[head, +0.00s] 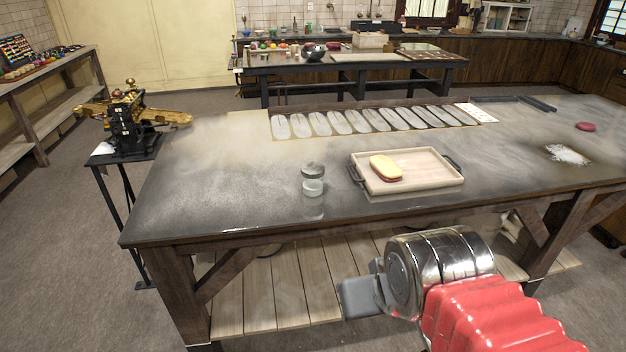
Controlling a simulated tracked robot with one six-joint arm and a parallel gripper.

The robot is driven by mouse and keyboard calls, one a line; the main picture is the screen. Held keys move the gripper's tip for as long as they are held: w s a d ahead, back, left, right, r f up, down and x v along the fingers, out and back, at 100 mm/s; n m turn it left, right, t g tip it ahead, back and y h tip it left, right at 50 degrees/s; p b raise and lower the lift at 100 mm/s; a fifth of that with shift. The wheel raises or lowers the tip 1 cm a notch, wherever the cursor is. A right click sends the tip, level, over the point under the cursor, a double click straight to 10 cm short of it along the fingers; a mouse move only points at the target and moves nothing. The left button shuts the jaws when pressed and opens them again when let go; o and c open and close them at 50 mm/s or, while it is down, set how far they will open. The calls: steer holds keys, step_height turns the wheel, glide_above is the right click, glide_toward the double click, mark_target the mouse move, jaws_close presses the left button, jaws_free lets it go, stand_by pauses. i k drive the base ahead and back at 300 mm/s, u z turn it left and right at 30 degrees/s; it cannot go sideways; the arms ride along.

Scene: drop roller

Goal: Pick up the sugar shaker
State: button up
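The sugar shaker (313,181) is a small clear glass jar with a dark metal lid. It stands upright on the dark worktable, left of a wooden tray, near the table's front edge. My gripper (360,297) shows at the lower middle as a grey block beyond the chrome wrist and red sleeve of my arm. In the picture it is below the table's front edge and to the lower right of the shaker, apart from it. Its fingers cannot be made out clearly, so whether it is open is not clear.
The pale wooden tray (430,179) with dark handles holds a yellow and red block (386,167). A long mould sheet (370,122) lies at the back. A brass machine (127,118) stands at the left. The dusty tabletop (215,185) left of the shaker is clear.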

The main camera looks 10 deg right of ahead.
mark_target(310, 188)
steer(key=u, duration=0.05)
steer(key=i, duration=1)
steer(key=z, duration=0.05)
